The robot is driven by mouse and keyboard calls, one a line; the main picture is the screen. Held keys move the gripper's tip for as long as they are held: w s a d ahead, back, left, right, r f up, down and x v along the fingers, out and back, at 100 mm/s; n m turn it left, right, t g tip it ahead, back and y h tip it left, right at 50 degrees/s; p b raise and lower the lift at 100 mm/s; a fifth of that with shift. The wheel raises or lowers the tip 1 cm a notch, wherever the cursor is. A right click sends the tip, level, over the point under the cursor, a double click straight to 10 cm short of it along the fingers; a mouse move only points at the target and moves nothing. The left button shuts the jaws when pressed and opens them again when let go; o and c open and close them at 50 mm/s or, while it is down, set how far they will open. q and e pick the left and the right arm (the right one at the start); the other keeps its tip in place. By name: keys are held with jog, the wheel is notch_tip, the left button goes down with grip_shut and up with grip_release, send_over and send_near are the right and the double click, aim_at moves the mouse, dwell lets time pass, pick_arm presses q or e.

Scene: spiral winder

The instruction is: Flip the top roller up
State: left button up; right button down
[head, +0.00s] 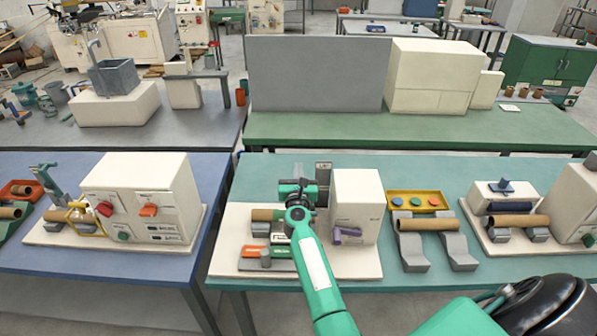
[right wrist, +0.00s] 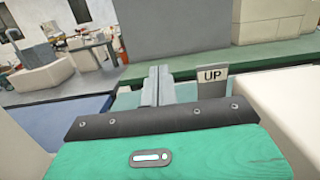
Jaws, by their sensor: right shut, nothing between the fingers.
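The winder is a cream box (head: 355,200) on a cream base plate (head: 350,263), with a brown tube (head: 262,215) at its left side. A grey plate marked UP (right wrist: 212,78) stands behind it and also shows in the head view (head: 323,170). My right gripper (head: 298,170) is above the tube, left of the box, and covers much of the mechanism. In the right wrist view its fingers (right wrist: 157,85) are together and empty, left of the UP plate. I cannot make out the top roller behind my gripper and arm. My left gripper is not in view.
A purple lever (head: 346,232) is on the box front; orange and green blocks (head: 256,252) lie at the front of the plate. To the right are a tube on grey stands (head: 411,251) and a yellow tray (head: 418,195). Another machine (head: 140,195) stands on the blue table.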

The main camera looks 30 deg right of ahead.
jog(key=v, duration=0.7)
jog(key=shift+s+a, duration=0.15)
jog(key=shift+s, duration=0.05)
